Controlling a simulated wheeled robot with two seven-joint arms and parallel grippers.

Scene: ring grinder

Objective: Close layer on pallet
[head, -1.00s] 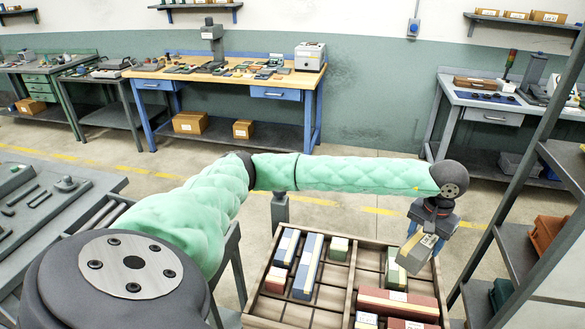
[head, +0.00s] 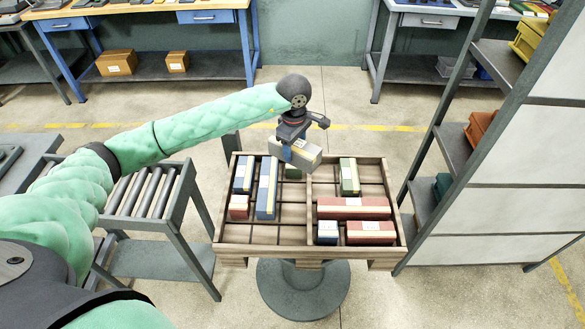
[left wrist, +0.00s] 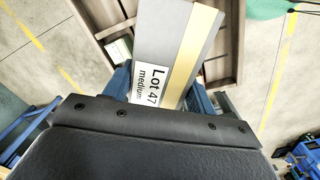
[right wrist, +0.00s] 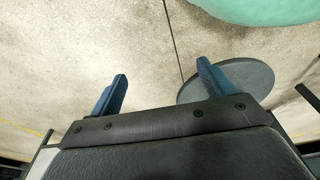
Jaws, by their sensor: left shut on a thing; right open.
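The pallet (head: 233,233) is a wooden tray with divided cells on a round grey pedestal. Blue (head: 267,188), red (head: 354,208) and green (head: 349,176) boxes lie in its cells, and some cells are bare. My left gripper (head: 291,150) is shut on a grey box (head: 306,156) with a cream band, held tilted above the back edge of the pallet. The left wrist view shows this grey box (left wrist: 190,35) between the fingers, labelled "Lot 47 medium". A green box behind it is partly hidden. My right gripper (right wrist: 160,95) is open and empty over bare floor, in the right wrist view only.
A roller conveyor (head: 145,190) stands left of the pallet. A grey shelf rack (head: 440,150) with bins stands close at the right. Workbenches (head: 200,65) line the back wall. Floor between the benches and pallet is clear.

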